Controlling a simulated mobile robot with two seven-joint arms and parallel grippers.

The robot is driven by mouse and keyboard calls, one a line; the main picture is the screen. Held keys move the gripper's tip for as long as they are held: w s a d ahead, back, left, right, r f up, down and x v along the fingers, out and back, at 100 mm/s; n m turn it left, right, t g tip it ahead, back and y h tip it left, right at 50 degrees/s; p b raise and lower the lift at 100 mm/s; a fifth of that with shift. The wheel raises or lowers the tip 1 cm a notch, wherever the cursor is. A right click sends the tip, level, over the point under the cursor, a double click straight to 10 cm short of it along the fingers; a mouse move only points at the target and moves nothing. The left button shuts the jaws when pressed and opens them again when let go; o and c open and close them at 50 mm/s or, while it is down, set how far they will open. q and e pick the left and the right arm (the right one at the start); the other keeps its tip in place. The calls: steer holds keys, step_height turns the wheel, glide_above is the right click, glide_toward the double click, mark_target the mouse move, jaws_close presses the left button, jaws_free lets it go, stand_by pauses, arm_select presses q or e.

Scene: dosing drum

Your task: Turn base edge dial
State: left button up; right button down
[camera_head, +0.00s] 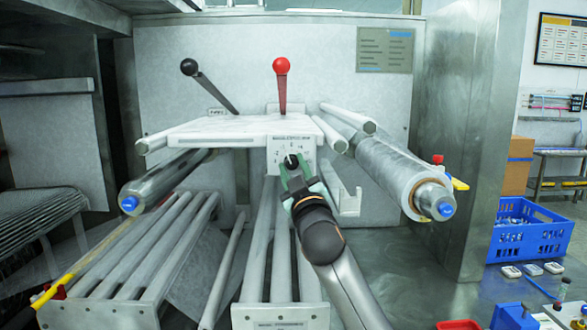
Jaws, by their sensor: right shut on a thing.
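The base edge dial (291,161) is a small dark knob on a white plate (276,147) with printed marks, at the front edge of the white machine table. My right gripper (293,170) reaches up to it from below and is shut on the dial. The gripper's green and dark parts hide the dial's lower part. My left gripper is not in view.
A red-knobbed lever (281,67) and a black-knobbed lever (190,68) stand behind the table. A wrapped roll (393,168) lies to the right and a metal roller (160,182) to the left. White bars (280,250) fill the space below. A blue crate (527,235) sits far right.

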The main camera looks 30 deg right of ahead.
steer(key=shift+c, duration=2.4)
jaws_free()
steer(key=b+v, duration=0.3)
steer(key=v, duration=0.9)
steer(key=shift+s, duration=0.2)
steer(key=shift+a+f, duration=0.1)
